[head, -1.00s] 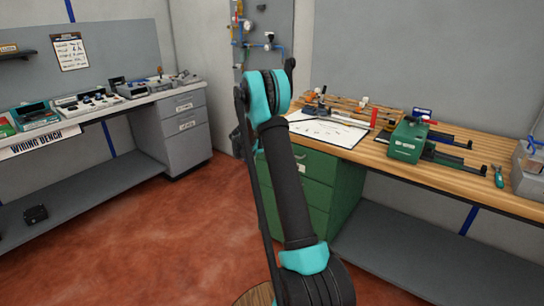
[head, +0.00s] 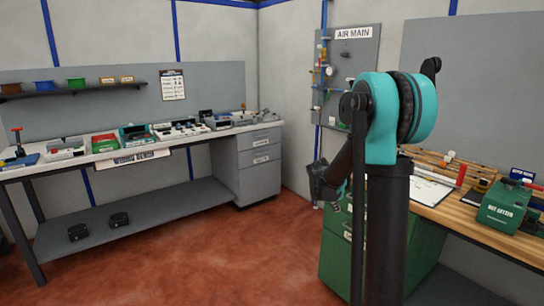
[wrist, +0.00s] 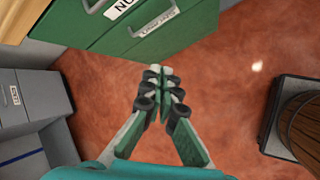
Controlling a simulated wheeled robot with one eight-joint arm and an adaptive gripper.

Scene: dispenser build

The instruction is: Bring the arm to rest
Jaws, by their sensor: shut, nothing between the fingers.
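My arm stands folded in the right half of the head view, with a teal joint at its top. My gripper (head: 318,203) hangs low left of that joint, in front of the green drawer cabinet (head: 338,262). In the wrist view my gripper (wrist: 160,75) has its fingertips together and holds nothing. Its fingers point toward the green drawer fronts (wrist: 120,30), with red floor below and around them. I cannot tell the exact gap between fingertips and drawers.
The wiring bench (head: 195,143) with several devices runs along the left wall. A grey drawer unit (head: 259,165) stands at its right end. The wooden bench (head: 470,214) carries a green box (head: 508,208) at right. Red floor (head: 190,252) between the benches is open.

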